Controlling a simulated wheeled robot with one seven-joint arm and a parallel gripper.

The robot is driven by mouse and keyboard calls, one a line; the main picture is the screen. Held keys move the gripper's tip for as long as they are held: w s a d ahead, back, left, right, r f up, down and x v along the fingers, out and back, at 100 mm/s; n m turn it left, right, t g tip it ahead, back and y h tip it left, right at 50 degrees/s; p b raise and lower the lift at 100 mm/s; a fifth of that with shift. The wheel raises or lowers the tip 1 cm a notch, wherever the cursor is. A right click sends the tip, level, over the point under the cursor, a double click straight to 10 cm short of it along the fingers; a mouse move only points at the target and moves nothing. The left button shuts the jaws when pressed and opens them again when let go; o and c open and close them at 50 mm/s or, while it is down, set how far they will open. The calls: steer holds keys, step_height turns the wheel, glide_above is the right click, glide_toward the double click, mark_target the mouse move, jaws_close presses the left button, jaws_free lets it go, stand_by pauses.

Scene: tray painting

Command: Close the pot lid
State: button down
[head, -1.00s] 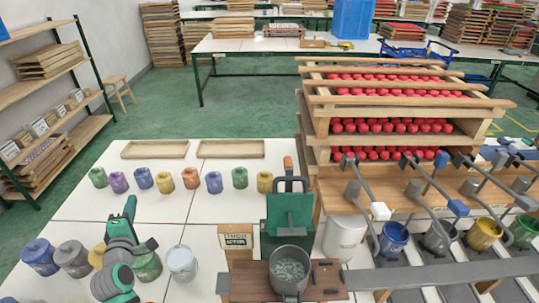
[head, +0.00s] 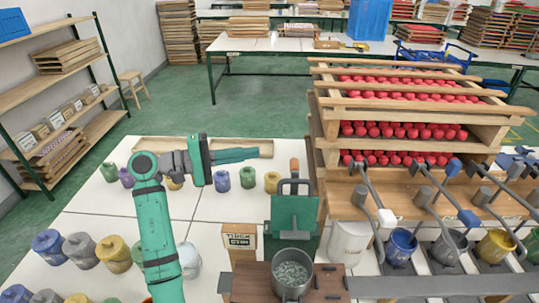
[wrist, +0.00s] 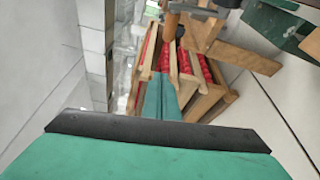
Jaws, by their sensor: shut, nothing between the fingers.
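The grey metal pot (head: 292,280) stands on a brown wooden board and holds pale greyish contents. Its green square lid (head: 292,213) is raised upright behind the pot, with a dark handle frame at its top, so the pot is open. My gripper (head: 257,153) is left of and above the lid, pointing right, apart from it. Its teal fingers are together and empty. They also show in the wrist view (wrist: 165,90), with a dark green piece at the top right that I cannot surely identify.
The wooden rack (head: 400,100) with rows of red items stands behind and right of the pot. Levers hang over paint pots at the right. A small wooden sign box (head: 240,241) and a white bucket (head: 348,243) flank the lid. Several coloured pots stand on the white table.

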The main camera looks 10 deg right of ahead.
steer(key=s+d, duration=0.3)
steer(key=d, duration=0.5)
steer(key=shift+s, duration=0.2)
steer(key=shift+s, duration=0.1)
stand_by(0.3)
